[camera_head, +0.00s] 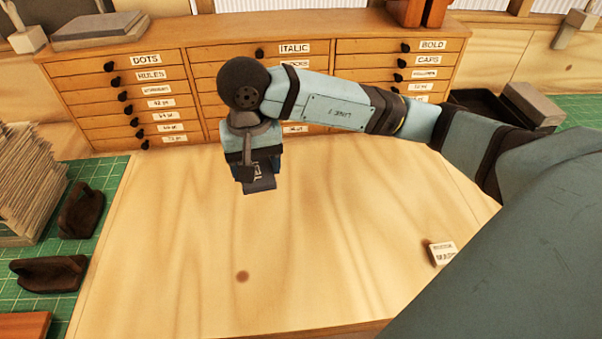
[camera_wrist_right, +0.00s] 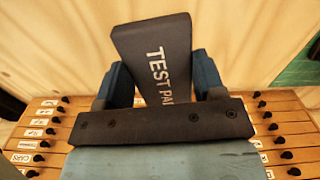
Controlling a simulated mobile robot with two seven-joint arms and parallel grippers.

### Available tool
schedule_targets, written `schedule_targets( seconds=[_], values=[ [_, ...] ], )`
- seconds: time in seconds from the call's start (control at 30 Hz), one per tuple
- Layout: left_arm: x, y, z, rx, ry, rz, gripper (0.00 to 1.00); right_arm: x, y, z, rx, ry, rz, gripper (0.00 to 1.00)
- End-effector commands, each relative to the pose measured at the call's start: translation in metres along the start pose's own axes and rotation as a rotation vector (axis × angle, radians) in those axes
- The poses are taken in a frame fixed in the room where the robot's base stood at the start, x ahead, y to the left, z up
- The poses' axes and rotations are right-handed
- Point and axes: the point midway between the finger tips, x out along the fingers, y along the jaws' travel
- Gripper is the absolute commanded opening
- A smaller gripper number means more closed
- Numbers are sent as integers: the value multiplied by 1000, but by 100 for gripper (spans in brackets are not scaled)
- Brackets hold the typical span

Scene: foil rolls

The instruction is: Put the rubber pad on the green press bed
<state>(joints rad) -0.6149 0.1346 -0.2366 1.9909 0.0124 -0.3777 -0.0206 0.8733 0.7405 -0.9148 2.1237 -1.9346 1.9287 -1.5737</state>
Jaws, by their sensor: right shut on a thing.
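My right gripper (camera_head: 258,168) is shut on a dark grey pad (camera_head: 260,187) and holds it in front of the drawer cabinet, over the back of the wooden board. The right wrist view shows the pad (camera_wrist_right: 152,45) between the two blue fingers of my right gripper (camera_wrist_right: 162,80). White letters on the pad read "TEST PA", with the end hidden by the gripper. Whether the pad touches the board is hard to tell. No press bed can be made out for certain; green gridded surface (camera_head: 110,178) shows at the left. My left gripper is not in view.
A wooden drawer cabinet (camera_head: 200,72) with labelled drawers spans the back. A paper stack (camera_head: 25,180) and dark-handled tools (camera_head: 82,212) stand at the left. A small labelled block (camera_head: 442,253) lies on the board (camera_head: 180,250) at the right. The board's middle is clear.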

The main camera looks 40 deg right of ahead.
Motion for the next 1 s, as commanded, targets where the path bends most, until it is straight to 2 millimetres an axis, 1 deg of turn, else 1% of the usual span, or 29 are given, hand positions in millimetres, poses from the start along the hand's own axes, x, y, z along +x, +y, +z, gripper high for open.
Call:
schedule_targets(
  seconds=[0.03, 0.07, 0.17, 0.23, 0.27, 0.37, 0.6, 0.7, 0.8, 1.0],
  values=[
    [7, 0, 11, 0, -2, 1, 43, 0, -2, 3, 39, 5, -3, 38],
    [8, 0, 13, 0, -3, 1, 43, -3, -1, 4, 64, 6, -1, 38],
    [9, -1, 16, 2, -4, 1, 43, -6, -1, 8, 116, 5, 3, 38],
    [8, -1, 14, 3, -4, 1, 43, 1, 0, 9, 132, 4, 6, 38],
    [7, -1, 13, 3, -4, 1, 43, 6, 0, 9, 135, 3, 7, 38],
    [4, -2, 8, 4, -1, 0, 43, 31, 0, 9, 135, 0, 9, 38],
    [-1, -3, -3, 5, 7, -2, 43, 96, 1, 9, 133, 1, 9, 38],
    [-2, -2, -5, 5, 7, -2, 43, 118, 0, 9, 132, 1, 8, 38],
    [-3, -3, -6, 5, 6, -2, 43, 134, 0, 9, 132, 4, 7, 38],
    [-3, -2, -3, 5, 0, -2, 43, 148, 0, 8, 131, 6, 5, 38]
  ],
)
